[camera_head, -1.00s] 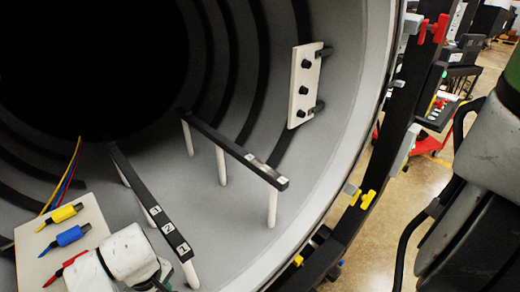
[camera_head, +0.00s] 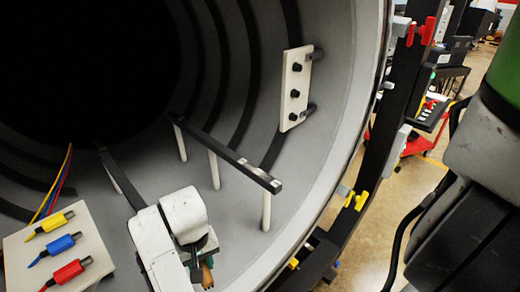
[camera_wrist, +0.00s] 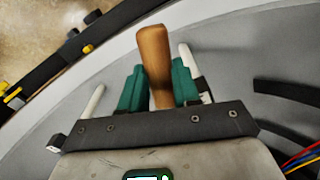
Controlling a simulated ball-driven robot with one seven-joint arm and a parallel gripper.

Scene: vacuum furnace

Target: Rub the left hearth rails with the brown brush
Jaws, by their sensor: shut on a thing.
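My gripper (camera_wrist: 157,85) has green fingers shut on the brown brush (camera_wrist: 154,52). The brush's rounded brown handle stands up between the fingers in the wrist view; its bristles are hidden. In the head view my gripper is at the lower middle, with a bit of the brown brush (camera_head: 207,275) showing below it. The left hearth rail (camera_head: 122,178) is a black bar running into the dark chamber. My arm covers its near part, so I cannot tell whether the brush touches it. The right hearth rail (camera_head: 225,151) is a black bar on white posts, clear of my gripper.
A pale panel (camera_head: 92,268) with yellow, blue and red connectors stands at the lower left, with coloured wires behind it. A white plate with black knobs (camera_head: 296,88) is on the right chamber wall. The chamber's rim (camera_head: 352,130) curves along the right.

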